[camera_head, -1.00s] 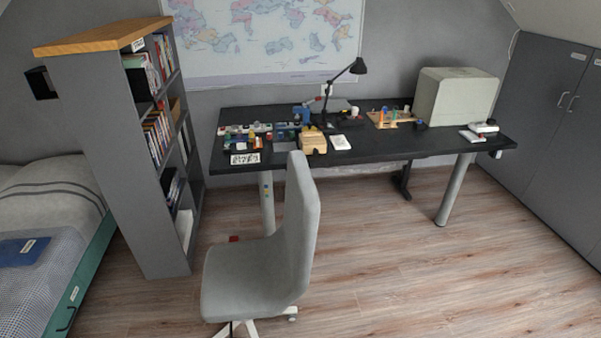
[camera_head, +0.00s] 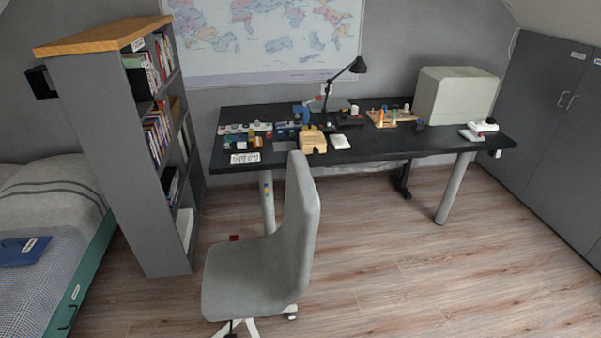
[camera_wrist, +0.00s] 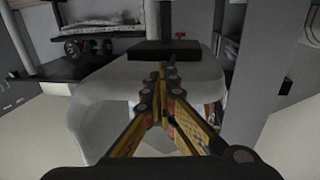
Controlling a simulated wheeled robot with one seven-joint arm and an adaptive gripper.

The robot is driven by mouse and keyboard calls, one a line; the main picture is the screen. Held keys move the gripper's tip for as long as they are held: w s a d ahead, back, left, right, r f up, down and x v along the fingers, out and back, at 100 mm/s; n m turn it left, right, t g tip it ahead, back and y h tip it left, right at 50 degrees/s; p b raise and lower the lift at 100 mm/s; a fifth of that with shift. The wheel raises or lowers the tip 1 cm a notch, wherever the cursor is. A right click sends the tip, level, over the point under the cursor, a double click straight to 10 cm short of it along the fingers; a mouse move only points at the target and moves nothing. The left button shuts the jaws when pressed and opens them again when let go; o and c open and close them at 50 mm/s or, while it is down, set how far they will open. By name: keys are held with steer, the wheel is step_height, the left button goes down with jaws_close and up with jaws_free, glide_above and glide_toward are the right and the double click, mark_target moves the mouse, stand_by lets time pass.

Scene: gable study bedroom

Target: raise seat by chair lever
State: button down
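The grey office chair (camera_head: 245,283) stands in front of the desk, with its tall backrest (camera_head: 301,215) to the right and its seat to the left. A small red piece (camera_head: 234,238) shows at the seat's far edge; I cannot tell if it is the lever's end. No lever shows clearly, and the chair's underside is mostly hidden by the seat. In the wrist view my gripper (camera_wrist: 168,76) points at a pale grey curved surface (camera_wrist: 110,80), likely the chair. Its fingertips are together, and I see nothing held between them. My gripper is not in the head view.
The black desk (camera_head: 390,153) carries a lamp, small items and a pale box (camera_head: 457,97). A grey bookshelf (camera_head: 150,200) stands left of the chair, beside a bed (camera_head: 50,255). Grey cupboards (camera_head: 545,130) are at the right. The wood floor (camera_head: 420,280) right of the chair is clear.

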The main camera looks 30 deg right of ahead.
steer(key=shift+r+p, duration=1.95)
steer(key=shift+r, duration=1.3)
stand_by(0.8)
steer(key=shift+f, duration=0.1)
step_height(320, 180, down, 5)
steer(key=b, duration=0.5)
steer(key=shift+r, duration=0.3)
steer(key=shift+v, duration=1.1)
steer(key=b+v, duration=0.1)
steer(key=v, duration=0.6)
steer(key=shift+s+a, duration=0.2)
steer(key=shift+s, duration=0.15)
